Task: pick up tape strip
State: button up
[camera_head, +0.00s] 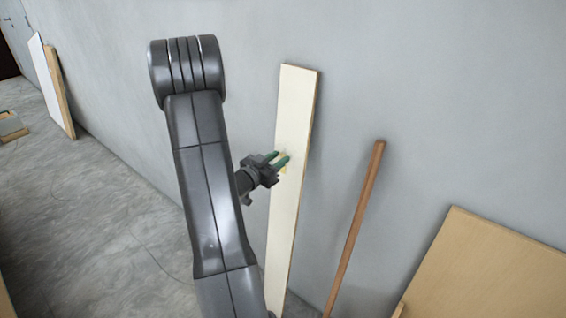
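A small yellow patch (283,170), which looks like the tape strip, shows on the face of a tall pale board (290,110) leaning on the wall. My gripper (282,156) is in front of the board, right by the patch. Its two green fingers point to the right and stand apart, with nothing seen held between them. The fingers and gripper body partly cover the patch, so its full shape is hidden. Whether the fingertips touch the board cannot be told.
A brown wooden pole (357,225) leans on the grey wall to the right of the board. A wide tan panel (490,270) leans at the lower right. A white panel (47,85) stands at the far left. The concrete floor (80,210) on the left is mostly clear.

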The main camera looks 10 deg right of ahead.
jog(key=c, duration=0.4)
jog(key=shift+c, duration=0.2)
jog(key=shift+r, duration=0.15)
notch_tip(320, 180, up, 18)
jog(key=f+p, duration=0.1)
jog(key=p, duration=0.1)
jog(key=shift+r+p+v, duration=0.2)
jog(key=shift+p+v, duration=0.15)
jog(key=shift+v, duration=0.5)
jog(key=shift+r+p+v, duration=0.15)
jog(key=shift+p+v, duration=0.15)
jog(key=shift+v, duration=0.5)
jog(key=shift+r+p+v, duration=0.2)
jog(key=shift+p+v, duration=0.15)
jog(key=shift+v, duration=0.5)
